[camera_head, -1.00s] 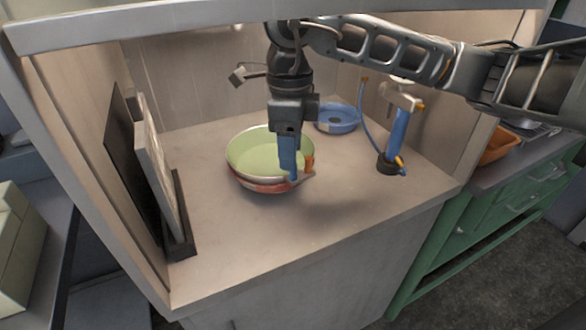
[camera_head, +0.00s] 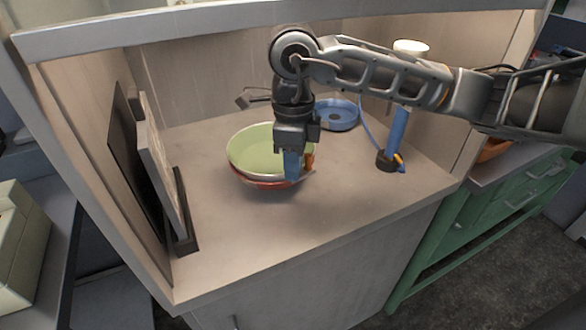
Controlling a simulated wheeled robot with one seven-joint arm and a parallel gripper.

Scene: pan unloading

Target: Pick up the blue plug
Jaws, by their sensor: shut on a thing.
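My gripper (camera_head: 291,164) points down at the front right rim of the stacked pans. A narrow blue piece (camera_head: 291,167), which looks like the blue plug, shows below the gripper's dark body. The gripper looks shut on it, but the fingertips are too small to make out. The piece overlaps the pan rim in the picture; I cannot tell whether it touches it. The light green pan (camera_head: 262,148) sits over a reddish one (camera_head: 255,181). An orange part (camera_head: 309,161) shows just right of the blue piece.
A blue dish (camera_head: 340,117) lies at the back. An upright blue post (camera_head: 397,135) with a dark base and a blue hose stands at the right. Boards in a dark rack (camera_head: 184,242) stand at the left. The front of the counter (camera_head: 300,235) is clear.

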